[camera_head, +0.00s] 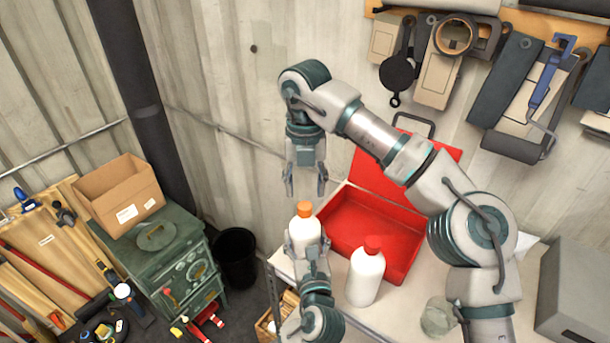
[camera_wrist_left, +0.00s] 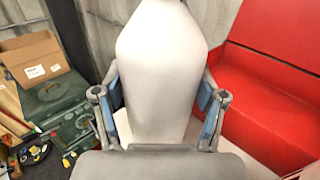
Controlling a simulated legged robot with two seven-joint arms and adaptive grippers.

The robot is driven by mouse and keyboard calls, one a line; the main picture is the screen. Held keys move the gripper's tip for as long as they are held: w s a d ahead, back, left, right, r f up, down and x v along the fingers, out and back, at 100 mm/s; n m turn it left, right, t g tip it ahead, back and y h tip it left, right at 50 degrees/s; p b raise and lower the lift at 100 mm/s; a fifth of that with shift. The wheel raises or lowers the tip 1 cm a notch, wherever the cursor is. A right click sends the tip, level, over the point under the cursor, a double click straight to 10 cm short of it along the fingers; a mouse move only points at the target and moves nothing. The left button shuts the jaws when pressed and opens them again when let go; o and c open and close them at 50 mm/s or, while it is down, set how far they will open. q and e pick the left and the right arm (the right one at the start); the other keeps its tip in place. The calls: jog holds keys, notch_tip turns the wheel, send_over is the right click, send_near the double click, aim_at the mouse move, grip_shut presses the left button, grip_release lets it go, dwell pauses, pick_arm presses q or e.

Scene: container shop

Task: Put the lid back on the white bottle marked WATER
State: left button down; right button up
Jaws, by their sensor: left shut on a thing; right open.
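A white bottle (camera_head: 303,235) with an orange lid (camera_head: 304,209) stands upright at the left end of the table. No WATER marking can be read on it. My left gripper (camera_head: 310,252) is shut around its body. In the left wrist view the white bottle (camera_wrist_left: 162,70) fills the space between the fingers, and its top is cut off. The orange lid appears to sit on the bottle's top. My right gripper (camera_head: 306,184) is open, pointing down just above the orange lid, with nothing visible between its fingers. A second white bottle (camera_head: 366,279) has a red lid (camera_head: 373,244).
An open red toolbox (camera_head: 337,197) lies behind the bottles. A clear jar (camera_head: 437,317) and a grey box (camera_head: 579,296) are to the right. A green stove (camera_head: 160,262) bearing a cardboard box (camera_head: 118,197) stands left. Tools hang on the back wall.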

aim_at(305, 204)
jog(key=n, duration=0.3)
jog(key=r+n, duration=0.1)
jog(key=n, duration=0.3)
jog(key=shift+r, duration=0.2)
jog(key=n, duration=0.4)
jog(key=shift+w+r, duration=0.1)
jog(key=shift+r, duration=0.3)
jog(key=n, duration=0.4)
jog(key=shift+r, duration=0.35)
jog(key=shift+f, duration=4)
grip_shut()
jog(key=shift+m, duration=0.3)
